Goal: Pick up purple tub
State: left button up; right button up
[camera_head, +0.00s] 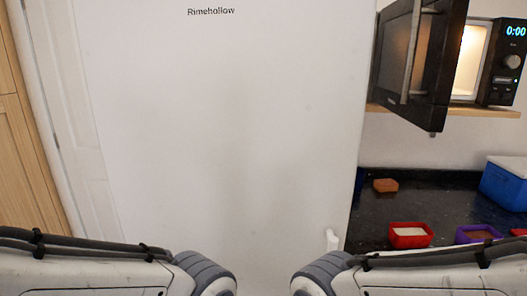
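The purple tub (477,233) is a small open container with brown contents. It stands on the dark counter at the lower right, and my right arm covers its lower edge. My two arms come in low from the left and right. Neither gripper is in the picture, so I cannot see whether they are open or shut.
A red tub (410,235) with white contents stands left of the purple one. A brown block (385,185) and a blue box (506,183) are on the black counter (440,205). A microwave (465,55) with its door open sits above. A white fridge-like panel (220,130) fills the middle.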

aim_at(471, 235)
jog(key=z, duration=1.1)
jog(key=k, duration=0.6)
jog(key=u, duration=0.55)
jog(key=k, duration=0.65)
jog(key=z, duration=0.8)
jog(key=i, duration=1.25)
jog(key=u, duration=0.25)
